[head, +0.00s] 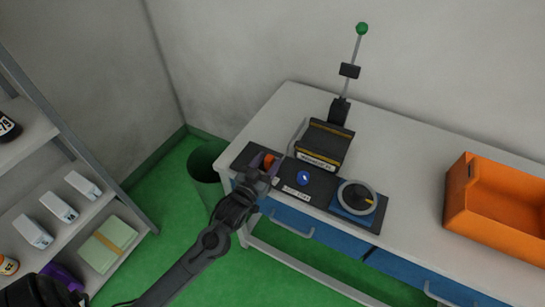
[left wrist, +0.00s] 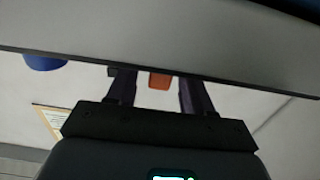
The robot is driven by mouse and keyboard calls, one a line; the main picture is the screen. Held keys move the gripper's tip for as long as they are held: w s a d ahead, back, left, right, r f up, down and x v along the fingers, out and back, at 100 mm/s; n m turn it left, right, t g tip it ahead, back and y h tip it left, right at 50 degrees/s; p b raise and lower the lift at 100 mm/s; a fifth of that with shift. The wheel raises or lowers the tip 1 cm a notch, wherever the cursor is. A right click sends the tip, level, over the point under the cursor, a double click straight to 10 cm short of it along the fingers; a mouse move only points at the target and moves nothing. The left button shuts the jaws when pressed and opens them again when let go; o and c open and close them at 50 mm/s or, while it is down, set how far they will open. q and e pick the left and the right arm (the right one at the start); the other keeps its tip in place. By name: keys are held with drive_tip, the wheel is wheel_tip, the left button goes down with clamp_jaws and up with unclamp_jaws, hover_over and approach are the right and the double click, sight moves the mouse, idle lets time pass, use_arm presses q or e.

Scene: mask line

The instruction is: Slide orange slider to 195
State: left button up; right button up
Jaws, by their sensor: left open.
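The orange slider (head: 268,160) sits at the left end of the dark control panel (head: 318,190) on the table. In the head view my left gripper (head: 262,166) is right at it, partly covering it. In the left wrist view the orange slider (left wrist: 160,81) shows between the two fingers of my left gripper (left wrist: 155,85), which are open with a gap on both sides. I cannot tell whether they touch it. The scale and its numbers cannot be read. My right gripper is not in view.
A blue knob (head: 303,178) and a round dial (head: 357,197) sit on the same panel. Behind it stand a black-and-yellow machine (head: 324,145) and a lever with a green ball (head: 361,29). An orange bin (head: 497,208) is at the right. A green waste bin (head: 206,164) stands left of the table.

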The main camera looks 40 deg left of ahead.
sight(271, 156)
use_arm(q)
drive_tip(key=shift+b+x, duration=0.3)
drive_tip(key=shift+x, duration=1.5)
clamp_jaws()
